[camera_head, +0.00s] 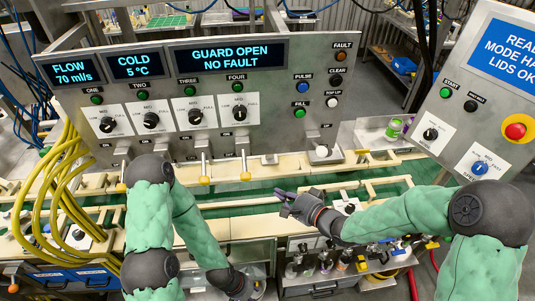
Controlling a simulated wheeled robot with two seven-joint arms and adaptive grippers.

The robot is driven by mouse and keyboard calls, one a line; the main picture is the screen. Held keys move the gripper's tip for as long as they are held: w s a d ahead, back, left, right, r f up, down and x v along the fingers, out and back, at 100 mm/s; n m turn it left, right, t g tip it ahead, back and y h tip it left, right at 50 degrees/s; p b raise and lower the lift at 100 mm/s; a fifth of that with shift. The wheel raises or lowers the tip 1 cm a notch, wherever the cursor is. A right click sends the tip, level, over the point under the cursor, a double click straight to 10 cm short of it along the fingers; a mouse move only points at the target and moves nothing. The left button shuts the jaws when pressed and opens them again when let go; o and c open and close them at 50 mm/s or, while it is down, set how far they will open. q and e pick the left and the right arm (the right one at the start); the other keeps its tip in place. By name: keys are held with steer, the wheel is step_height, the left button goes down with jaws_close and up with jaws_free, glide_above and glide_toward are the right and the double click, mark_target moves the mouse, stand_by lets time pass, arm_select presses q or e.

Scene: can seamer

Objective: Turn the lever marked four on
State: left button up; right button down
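Column FOUR on the grey panel has a green lamp (238,87), a dial (239,112) and a lever (244,162) below it. The lever hangs down and ends in a yellow tip (246,176). My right gripper (279,202) is below and to the right of that tip, apart from it. Its dark fingers look spread and hold nothing that I can see. My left gripper (256,290) is low in the picture, well below the levers. Its fingers are too hidden to tell their state.
The lever of column THREE (204,166) hangs close on the left. A conveyor with a green belt (258,193) runs below the panel. Yellow hoses (63,195) hang at the left. A side panel with a red button (515,131) stands at the right. The display reads GUARD OPEN, NO FAULT.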

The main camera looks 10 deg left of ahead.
steer(key=y+p, duration=0.2)
glide_toward(245, 164)
steer(key=w+d+f, duration=0.3)
arm_select(q)
steer(key=shift+w+d+r, duration=0.3)
steer(key=shift+w+r, duration=0.05)
steer(key=shift+r, duration=0.25)
steer(key=shift+w+d+r, duration=0.3)
steer(key=shift+r, duration=0.3)
arm_select(e)
steer(key=shift+a+r, duration=0.2)
steer(key=shift+a, duration=0.05)
steer(key=shift+w, duration=0.1)
arm_select(q)
steer(key=shift+r+p, duration=0.8)
steer(key=shift+r, duration=0.2)
arm_select(e)
steer(key=w+a, duration=0.1)
steer(key=a, duration=0.7)
steer(key=shift+w+f, duration=0.3)
steer(key=shift+f, duration=0.1)
arm_select(q)
steer(key=shift+r, duration=0.15)
arm_select(e)
steer(key=shift+a+r, duration=0.1)
